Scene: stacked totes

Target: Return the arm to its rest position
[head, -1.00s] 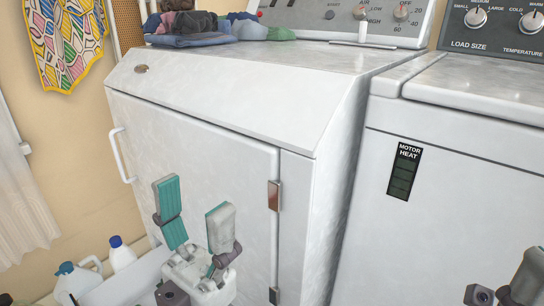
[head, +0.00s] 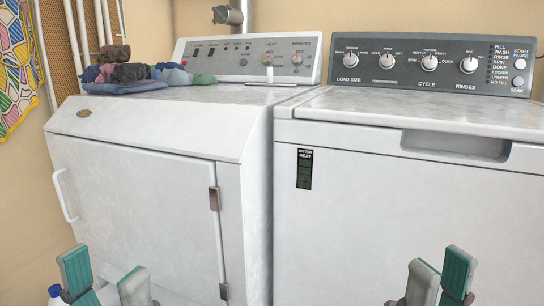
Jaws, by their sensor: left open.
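My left gripper (head: 105,283) is at the lower left of the head view, in front of the left machine's door. Its two teal-and-grey fingers stand apart, and nothing shows between them. My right gripper (head: 440,281) is at the bottom right, in front of the white washer (head: 380,220). Its teal-and-grey fingers point up with a small gap and nothing between them. The lower parts of both grippers are cut off by the frame's edge.
The left machine (head: 255,215) has a closed door (head: 140,205) with a handle on its left. Folded dark clothes (head: 135,75) lie on its top. A patterned cloth (head: 15,70) hangs at the far left. A blue-capped bottle (head: 57,296) shows at the lower left.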

